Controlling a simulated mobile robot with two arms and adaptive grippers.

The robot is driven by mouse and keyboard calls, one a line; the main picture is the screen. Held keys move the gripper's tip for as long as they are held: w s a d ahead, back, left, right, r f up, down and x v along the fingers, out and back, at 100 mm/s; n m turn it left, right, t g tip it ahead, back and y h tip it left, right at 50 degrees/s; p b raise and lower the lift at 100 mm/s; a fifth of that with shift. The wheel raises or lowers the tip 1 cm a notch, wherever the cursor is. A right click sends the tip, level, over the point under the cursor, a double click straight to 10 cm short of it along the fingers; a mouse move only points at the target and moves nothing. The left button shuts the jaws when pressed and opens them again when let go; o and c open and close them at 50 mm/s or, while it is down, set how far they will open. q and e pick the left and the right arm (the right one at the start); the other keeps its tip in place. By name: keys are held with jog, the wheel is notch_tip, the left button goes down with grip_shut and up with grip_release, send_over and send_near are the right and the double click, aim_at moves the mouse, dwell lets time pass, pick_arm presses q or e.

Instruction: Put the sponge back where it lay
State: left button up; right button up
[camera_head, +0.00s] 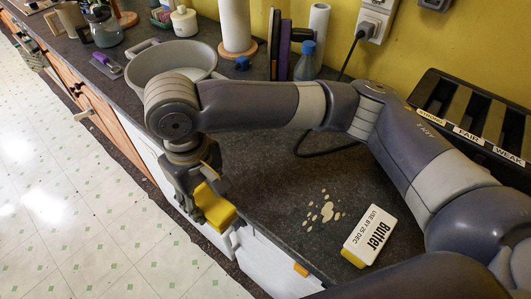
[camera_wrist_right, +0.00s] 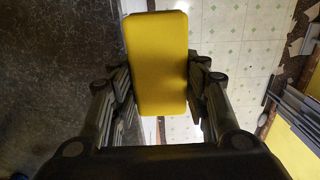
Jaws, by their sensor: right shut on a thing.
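A yellow sponge (camera_head: 215,206) is held in my right gripper (camera_head: 198,198) near the front edge of the dark counter. In the right wrist view the sponge (camera_wrist_right: 157,62) stands between the two fingers, which are shut on its sides. Counter shows to the left of it there and floor to the right. I cannot tell whether the sponge touches the counter. My left gripper is not in view.
Pale spots (camera_head: 323,209) lie on the counter (camera_head: 275,190), left of a butter pack (camera_head: 370,235). A grey pot (camera_head: 170,62) stands behind my right wrist. A blue-capped bottle (camera_head: 306,62) and a black slotted holder (camera_head: 470,115) are near the wall. Bare counter surrounds the spots.

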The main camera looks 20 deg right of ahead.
jog(key=w+d+p, duration=0.1)
jog(key=w+d, duration=0.4)
jog(key=shift+f, duration=0.15)
jog(key=w+d, duration=0.1)
jog(key=w+d+p, duration=0.1)
jog(key=w+d, duration=0.1)
jog(key=shift+w+d+f, duration=0.15)
jog(key=shift+d+f, duration=0.1)
jog(key=shift+d, duration=0.05)
jog(key=shift+w+d+f+p, duration=0.2)
jog(key=shift+w+d+p, duration=0.15)
jog(key=shift+w+d, duration=0.65)
jog(key=shift+f, duration=0.3)
notch_tip(320, 180, down, 2)
jog(key=shift+f+p, duration=0.15)
jog(key=shift+p, duration=0.35)
jog(key=shift+f, duration=0.3)
jog(key=o, duration=1)
jog(key=shift+f, duration=0.1)
jog(key=shift+c, duration=0.2)
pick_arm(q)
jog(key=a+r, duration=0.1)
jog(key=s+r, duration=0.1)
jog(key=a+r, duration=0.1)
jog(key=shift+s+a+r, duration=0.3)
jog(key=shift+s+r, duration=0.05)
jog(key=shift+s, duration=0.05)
